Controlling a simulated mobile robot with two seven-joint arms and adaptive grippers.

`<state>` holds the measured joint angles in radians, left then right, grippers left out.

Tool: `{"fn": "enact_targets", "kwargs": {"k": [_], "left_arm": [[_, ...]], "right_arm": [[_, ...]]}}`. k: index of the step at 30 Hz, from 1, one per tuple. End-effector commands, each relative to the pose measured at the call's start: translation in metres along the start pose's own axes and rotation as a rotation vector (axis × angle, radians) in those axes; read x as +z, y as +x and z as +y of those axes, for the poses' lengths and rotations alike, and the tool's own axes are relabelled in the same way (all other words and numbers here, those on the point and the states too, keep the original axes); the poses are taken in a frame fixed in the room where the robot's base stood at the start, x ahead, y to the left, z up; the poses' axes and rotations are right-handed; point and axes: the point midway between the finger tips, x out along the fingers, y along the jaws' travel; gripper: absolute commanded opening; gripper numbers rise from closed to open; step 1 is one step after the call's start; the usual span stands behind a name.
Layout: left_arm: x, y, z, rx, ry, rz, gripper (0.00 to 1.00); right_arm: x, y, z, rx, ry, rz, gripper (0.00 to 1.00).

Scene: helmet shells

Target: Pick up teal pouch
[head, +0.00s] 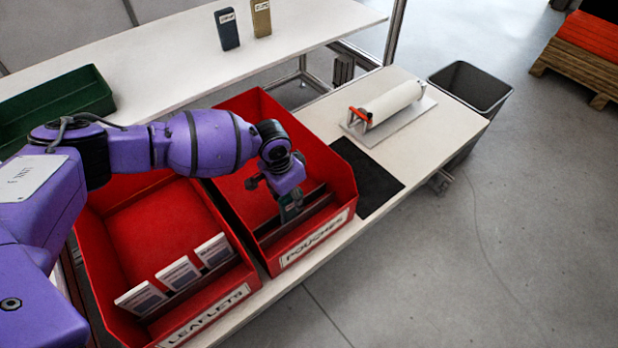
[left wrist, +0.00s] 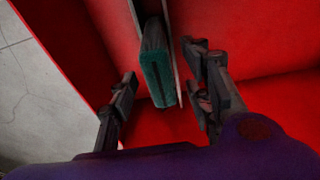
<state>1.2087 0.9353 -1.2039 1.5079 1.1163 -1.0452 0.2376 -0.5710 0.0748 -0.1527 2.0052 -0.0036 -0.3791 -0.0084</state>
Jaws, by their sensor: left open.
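The teal pouch (left wrist: 158,62) stands on edge against a divider in the red bin labelled POUCHES (head: 318,236). In the head view the pouch (head: 291,205) is mostly hidden below my left gripper (head: 277,188). My left gripper is open and reaches down into this bin from above. In the left wrist view its fingers (left wrist: 163,100) are spread, with the pouch between and ahead of them. I cannot tell whether a finger touches the pouch. My right gripper is not in view.
A second red bin labelled LEAFLETS (head: 205,315) holds three leaflets, left of the pouch bin. A black mat (head: 368,178) and a white roll on a stand (head: 390,102) lie to the right. A green bin (head: 60,105) and two upright boxes stand behind.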

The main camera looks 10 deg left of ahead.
Motion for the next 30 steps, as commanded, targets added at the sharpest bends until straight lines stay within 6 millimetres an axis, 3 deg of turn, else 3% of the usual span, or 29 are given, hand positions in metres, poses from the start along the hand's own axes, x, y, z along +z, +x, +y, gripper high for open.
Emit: {"fn": "enact_targets", "kwargs": {"k": [9,18,28,30], "left_arm": [[0.003,0.044,0.002,0.000,0.001,0.001,0.45],[0.003,0.046,0.002,-0.001,0.002,0.002,0.44],[0.003,0.046,0.002,-0.001,0.002,0.002,0.01],[0.003,0.046,0.002,-0.001,0.002,0.002,0.00]], "right_arm": [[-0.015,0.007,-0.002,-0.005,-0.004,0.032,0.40],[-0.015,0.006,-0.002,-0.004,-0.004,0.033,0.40],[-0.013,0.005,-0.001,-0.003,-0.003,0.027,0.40],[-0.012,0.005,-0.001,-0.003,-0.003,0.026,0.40]]}}
